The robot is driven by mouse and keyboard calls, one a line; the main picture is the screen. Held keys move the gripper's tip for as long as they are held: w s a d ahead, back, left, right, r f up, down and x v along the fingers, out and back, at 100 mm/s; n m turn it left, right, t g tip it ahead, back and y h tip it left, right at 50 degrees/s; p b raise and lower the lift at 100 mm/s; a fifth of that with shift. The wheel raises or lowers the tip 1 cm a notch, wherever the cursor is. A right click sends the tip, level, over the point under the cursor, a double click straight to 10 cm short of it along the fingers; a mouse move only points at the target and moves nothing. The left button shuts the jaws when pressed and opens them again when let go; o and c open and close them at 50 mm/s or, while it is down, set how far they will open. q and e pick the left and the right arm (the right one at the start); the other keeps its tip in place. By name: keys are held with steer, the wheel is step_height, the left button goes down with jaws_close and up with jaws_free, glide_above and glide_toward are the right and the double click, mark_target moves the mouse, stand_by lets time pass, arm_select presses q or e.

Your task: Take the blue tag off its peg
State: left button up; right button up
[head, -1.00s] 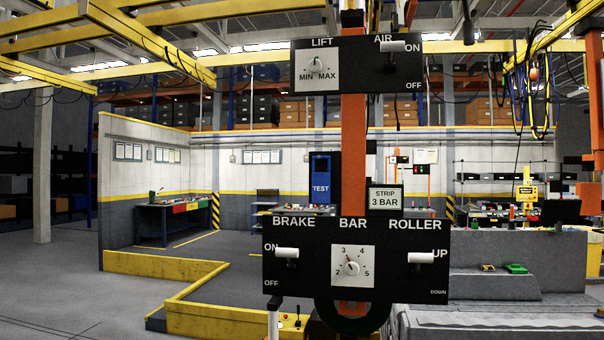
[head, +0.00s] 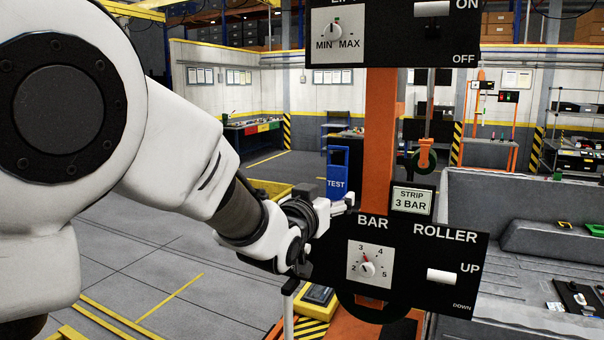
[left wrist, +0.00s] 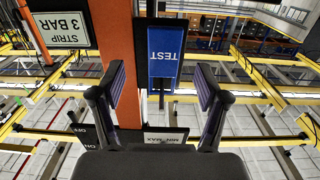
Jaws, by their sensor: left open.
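The blue tag (head: 337,175) reads TEST and hangs upright left of the orange post, with a dark opening in its upper part. My left gripper (head: 344,206) is open and empty, just below the tag in the head view, in front of the control panel's upper left corner. In the left wrist view the tag (left wrist: 164,68) shows ahead between the two spread fingers (left wrist: 160,80), with gaps on both sides. I cannot see the peg clearly. My right gripper is out of view.
The orange post (head: 380,130) stands right beside the tag. The lower panel (head: 440,240) carries a BAR dial and a ROLLER switch. The STRIP 3 BAR sign (head: 411,199) sits above it. A grey machine bed (head: 470,205) is at right; open floor lies at left.

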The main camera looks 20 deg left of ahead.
mark_target(336, 177)
arm_select(q)
steer(key=w+p, duration=0.1)
steer(key=w, duration=0.1)
steer(key=w+r+p, duration=0.1)
steer(key=w+p, duration=0.1)
steer(key=w+r+p, duration=0.1)
steer(key=w, duration=0.2)
steer(key=shift+a+r, duration=0.15)
steer(key=shift+a, duration=0.05)
steer(key=shift+w, duration=0.35)
steer(key=shift+s, duration=0.2)
steer(key=shift+c, duration=0.7)
steer(key=shift+w, duration=0.1)
jaws_close()
steer(key=shift+s+r, duration=0.2)
steer(key=shift+s, duration=0.65)
steer(key=shift+s+r, duration=0.15)
steer(key=shift+s, duration=0.65)
